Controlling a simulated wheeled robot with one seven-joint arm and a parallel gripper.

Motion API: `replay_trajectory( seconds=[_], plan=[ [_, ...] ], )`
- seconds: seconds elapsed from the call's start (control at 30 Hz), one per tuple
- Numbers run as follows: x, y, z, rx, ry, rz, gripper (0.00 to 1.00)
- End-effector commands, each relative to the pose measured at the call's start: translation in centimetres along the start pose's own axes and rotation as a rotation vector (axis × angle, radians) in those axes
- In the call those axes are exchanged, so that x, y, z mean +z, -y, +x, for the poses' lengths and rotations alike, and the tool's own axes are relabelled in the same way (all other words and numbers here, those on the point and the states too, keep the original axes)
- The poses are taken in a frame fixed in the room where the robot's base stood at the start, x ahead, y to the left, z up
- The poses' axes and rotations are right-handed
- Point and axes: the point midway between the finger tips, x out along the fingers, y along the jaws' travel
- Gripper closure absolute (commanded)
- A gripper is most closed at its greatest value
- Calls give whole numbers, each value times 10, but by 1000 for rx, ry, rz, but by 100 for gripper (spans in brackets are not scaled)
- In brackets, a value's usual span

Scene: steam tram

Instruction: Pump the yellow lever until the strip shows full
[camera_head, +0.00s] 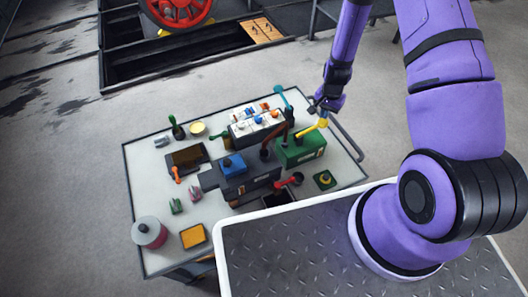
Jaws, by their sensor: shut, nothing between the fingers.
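The yellow lever (311,131) sticks up at a slant from the green box (299,153) on the right part of the table. Its rounded yellow end points up and right. A small pale mark shows on the green box's front, too small to read as a strip or a level. My gripper (316,109) is shut and empty, just above and behind the lever's upper end. I cannot tell whether the two touch.
A metal rail (350,143) edges the right side.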

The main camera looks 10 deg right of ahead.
Motion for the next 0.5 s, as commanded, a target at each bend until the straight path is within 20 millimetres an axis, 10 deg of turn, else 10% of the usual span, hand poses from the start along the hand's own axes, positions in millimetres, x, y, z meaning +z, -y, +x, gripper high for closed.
replay_trajectory(
  seconds=[0.5],
  plan=[
    [0,1,-30,-1,-1,-1,100]
  ],
)
